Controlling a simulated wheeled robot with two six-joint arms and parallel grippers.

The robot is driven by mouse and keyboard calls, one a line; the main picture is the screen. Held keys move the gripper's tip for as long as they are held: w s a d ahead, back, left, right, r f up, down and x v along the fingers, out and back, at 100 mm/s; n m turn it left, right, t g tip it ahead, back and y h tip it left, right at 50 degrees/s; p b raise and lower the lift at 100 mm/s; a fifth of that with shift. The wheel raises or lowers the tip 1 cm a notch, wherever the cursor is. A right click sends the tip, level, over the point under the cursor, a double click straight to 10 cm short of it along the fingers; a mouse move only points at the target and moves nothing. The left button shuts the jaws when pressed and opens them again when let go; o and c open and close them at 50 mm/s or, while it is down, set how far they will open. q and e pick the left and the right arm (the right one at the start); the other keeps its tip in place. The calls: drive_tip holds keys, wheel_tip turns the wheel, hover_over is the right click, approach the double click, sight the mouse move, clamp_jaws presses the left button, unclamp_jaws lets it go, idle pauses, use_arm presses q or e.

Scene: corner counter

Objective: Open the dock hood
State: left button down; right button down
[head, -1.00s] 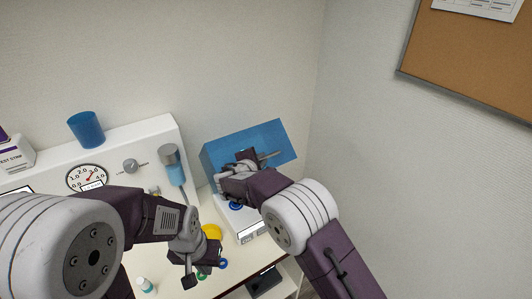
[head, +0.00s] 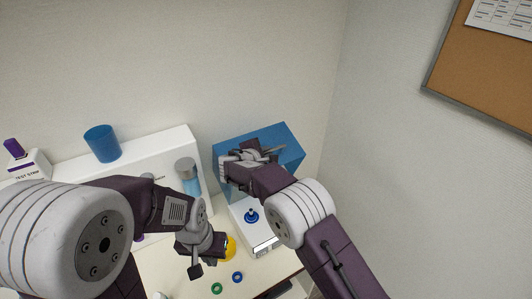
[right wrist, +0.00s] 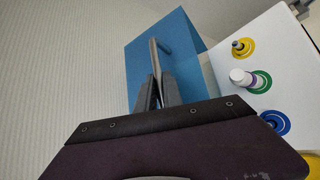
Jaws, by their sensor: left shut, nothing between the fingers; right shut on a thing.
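The dock hood (head: 290,150) is a blue box-like cover at the back right. It stands tilted up above the white dock base (head: 262,236), whose front top is uncovered. My right gripper (head: 268,153) is at the hood's front and partly hides it. In the right wrist view my right gripper (right wrist: 160,85) is shut on the hood's grey handle bar (right wrist: 154,58), with the blue hood (right wrist: 136,62) behind. My left gripper (head: 196,270) is shut and empty, over the counter left of the dock base.
Yellow, green and blue rings mark the white deck (right wrist: 222,68); a vial (right wrist: 240,77) stands at the green one. A blue cup (head: 102,144) sits on the white panel at left. Green (head: 216,288) and blue (head: 237,277) rings lie on the counter. Walls close the corner behind.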

drive_tip(key=c, duration=1.5)
unclamp_jaws()
drive_tip(key=shift+s, duration=0.1)
drive_tip(key=b+v, duration=0.3)
drive_tip(key=v, duration=0.1)
drive_tip(key=shift+s+a+f, duration=0.1)
drive_tip(key=shift+s, duration=0.15)
drive_tip(key=b+v, duration=0.1)
drive_tip(key=v, duration=0.3)
drive_tip(key=shift+s+r, duration=0.1)
drive_tip(key=shift+r, duration=0.2)
